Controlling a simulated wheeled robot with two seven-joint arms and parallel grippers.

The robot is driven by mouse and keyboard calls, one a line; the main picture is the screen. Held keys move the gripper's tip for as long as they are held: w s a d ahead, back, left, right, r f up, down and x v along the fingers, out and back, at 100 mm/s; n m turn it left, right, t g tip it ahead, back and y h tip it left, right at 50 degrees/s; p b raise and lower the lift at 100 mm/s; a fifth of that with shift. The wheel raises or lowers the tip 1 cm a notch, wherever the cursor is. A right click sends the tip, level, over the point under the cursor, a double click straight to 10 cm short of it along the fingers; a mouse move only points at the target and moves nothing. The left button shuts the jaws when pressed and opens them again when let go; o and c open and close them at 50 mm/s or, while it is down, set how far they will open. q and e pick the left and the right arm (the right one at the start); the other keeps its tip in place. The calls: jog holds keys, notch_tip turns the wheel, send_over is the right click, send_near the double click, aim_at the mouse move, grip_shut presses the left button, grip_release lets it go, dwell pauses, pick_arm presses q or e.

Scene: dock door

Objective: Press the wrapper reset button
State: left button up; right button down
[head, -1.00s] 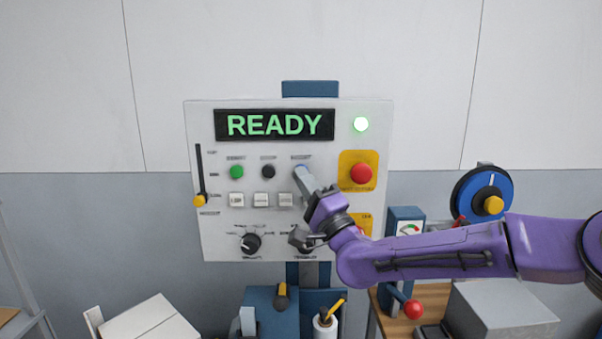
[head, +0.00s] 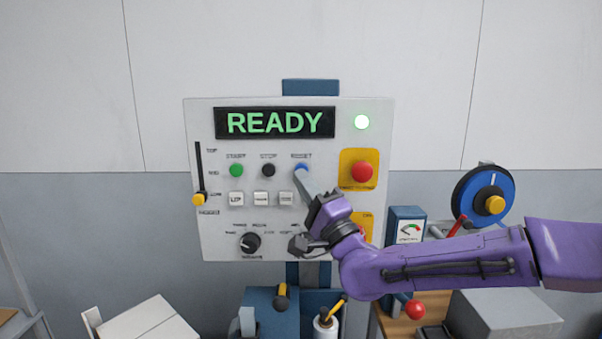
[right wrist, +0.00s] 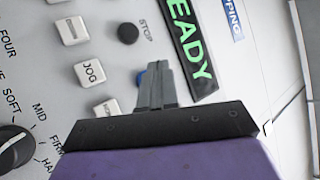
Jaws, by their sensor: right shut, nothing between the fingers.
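The blue reset button (head: 301,168) sits under the word RESET on the white control panel (head: 215,235). It shows above my right fingertips in the head view. My right gripper (head: 306,178) is shut and empty, its fingertips just below the button in the picture. In the right wrist view the shut fingers (right wrist: 157,80) cover most of the button; a blue edge (right wrist: 140,78) shows beside them. I cannot tell whether they touch. My left gripper is not in view.
The green start button (head: 236,170) and black stop button (head: 268,170) are left of reset. A red button on yellow (head: 362,172) is to the right. White keys (head: 261,198) and a black knob (head: 250,242) lie below. A blue wheel (head: 484,196) stands farther right.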

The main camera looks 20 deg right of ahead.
jog(key=s, duration=0.2)
jog(key=s+a, duration=0.1)
jog(key=shift+s+b, duration=0.35)
dwell(0.3)
